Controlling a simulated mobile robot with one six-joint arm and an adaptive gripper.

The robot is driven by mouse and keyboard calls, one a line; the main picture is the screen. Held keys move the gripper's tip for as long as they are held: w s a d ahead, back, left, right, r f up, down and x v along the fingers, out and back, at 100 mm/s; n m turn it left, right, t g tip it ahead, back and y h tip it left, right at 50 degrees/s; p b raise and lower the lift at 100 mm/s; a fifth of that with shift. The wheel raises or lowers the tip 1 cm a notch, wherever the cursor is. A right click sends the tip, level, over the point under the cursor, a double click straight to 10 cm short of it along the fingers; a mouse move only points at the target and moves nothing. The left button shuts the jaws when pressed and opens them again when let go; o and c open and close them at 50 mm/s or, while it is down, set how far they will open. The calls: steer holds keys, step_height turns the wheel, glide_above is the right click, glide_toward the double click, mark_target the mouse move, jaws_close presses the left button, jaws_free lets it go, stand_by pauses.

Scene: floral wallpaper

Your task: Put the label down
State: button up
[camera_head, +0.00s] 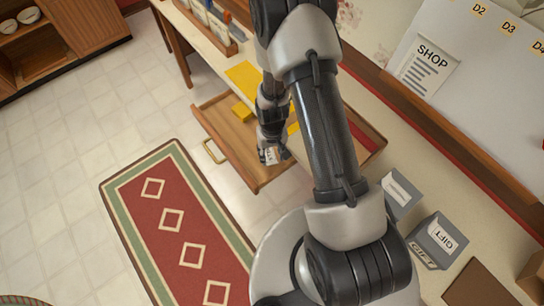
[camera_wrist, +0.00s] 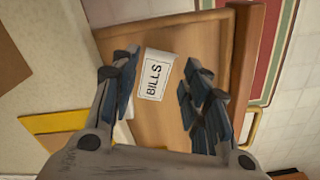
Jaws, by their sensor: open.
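A white label (camera_wrist: 155,76) printed "BILLS" shows in the wrist view, between the fingers of my gripper (camera_wrist: 158,64). The fingers are spread, with gaps on both sides of the label. Behind it is the brown wood of an open drawer (camera_wrist: 185,40). In the head view the label (camera_head: 271,156) is a small white patch at the tip of my gripper (camera_head: 272,150), over the pulled-out drawer (camera_head: 218,122). I cannot tell whether the label rests on the drawer's wood. Part of the drawer is hidden behind my arm.
Yellow sheets (camera_head: 243,76) lie on the counter and in the drawer. Grey boxes (camera_head: 438,241), one marked "GIFT", stand on the counter at right. A "SHOP" sheet (camera_head: 430,68) is on a white board. A red rug (camera_head: 180,225) lies on the floor below the drawer handle (camera_head: 212,152).

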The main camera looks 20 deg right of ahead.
step_height(320, 180, up, 7)
steer(key=p, duration=0.2)
step_height(320, 180, up, 12)
steer(key=t, duration=0.1)
glide_above(272, 163)
steer(key=w, duration=0.1)
steer(key=s+r+t, duration=0.1)
steer(key=s+r, duration=0.3)
steer(key=r, duration=0.8)
steer(key=s+a+r+n+t, duration=0.1)
steer(key=s+r+t, duration=0.1)
steer(key=s+r, duration=0.9)
steer(key=s, duration=0.3)
steer(key=shift+s+a+r+t, duration=0.25)
steer(key=shift+s+r+t, duration=0.05)
steer(key=shift+r, duration=0.05)
steer(key=shift+f+b, duration=0.35)
steer(key=shift+b, duration=0.15)
